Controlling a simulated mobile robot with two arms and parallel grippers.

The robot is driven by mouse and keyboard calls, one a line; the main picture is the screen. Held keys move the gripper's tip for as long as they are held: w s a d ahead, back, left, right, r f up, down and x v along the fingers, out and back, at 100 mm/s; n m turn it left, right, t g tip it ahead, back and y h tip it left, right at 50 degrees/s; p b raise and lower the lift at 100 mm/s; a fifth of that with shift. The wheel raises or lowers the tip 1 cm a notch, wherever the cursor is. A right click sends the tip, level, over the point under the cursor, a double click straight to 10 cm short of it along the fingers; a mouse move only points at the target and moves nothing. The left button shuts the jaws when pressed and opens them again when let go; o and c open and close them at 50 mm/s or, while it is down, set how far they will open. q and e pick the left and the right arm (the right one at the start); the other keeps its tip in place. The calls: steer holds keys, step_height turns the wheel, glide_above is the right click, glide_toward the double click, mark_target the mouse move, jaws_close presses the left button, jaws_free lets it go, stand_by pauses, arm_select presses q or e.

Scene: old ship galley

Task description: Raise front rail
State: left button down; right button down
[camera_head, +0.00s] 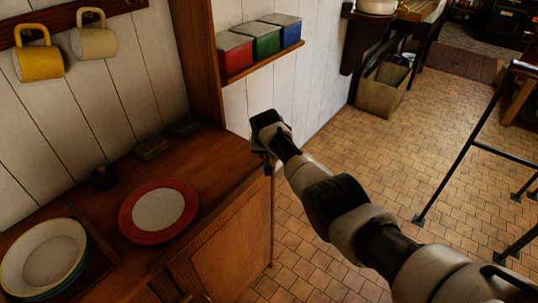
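My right arm comes in from the lower right, and its gripper (265,137) is at the right end of the wooden counter (215,160), close to the edge. The fingers are dark and small from this angle, so I cannot tell whether they are open, shut or touching the counter. No raised rail shows clearly along the counter's front edge. A thin upright rod (271,220) runs down from below the gripper at the counter's corner; I cannot tell whether it belongs to the rail. My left gripper is not in view.
A red-rimmed plate (158,211) and stacked bowls (43,258) sit on the counter. Yellow (38,62) and beige (93,43) mugs hang above. Coloured tins (267,40) stand on a wall shelf. A black metal frame (445,181) stands at right on open tiled floor.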

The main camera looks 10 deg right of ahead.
steer(key=shift+s+f, duration=0.25)
steer(key=shift+f, duration=0.2)
steer(key=c, duration=0.9)
jaws_free()
steer(key=shift+c, duration=0.2)
steer(key=shift+o, duration=0.3)
steer(key=shift+w+r, duration=0.1)
steer(key=shift+r, duration=0.05)
steer(key=shift+w, duration=0.1)
steer(key=shift+r, duration=0.15)
steer(key=shift+r+p, duration=0.4)
steer(key=shift+r, duration=0.15)
steer(key=v, duration=0.9)
steer(key=shift+s+a+r, duration=0.15)
steer(key=shift+s, duration=0.05)
steer(key=shift+c, duration=0.3)
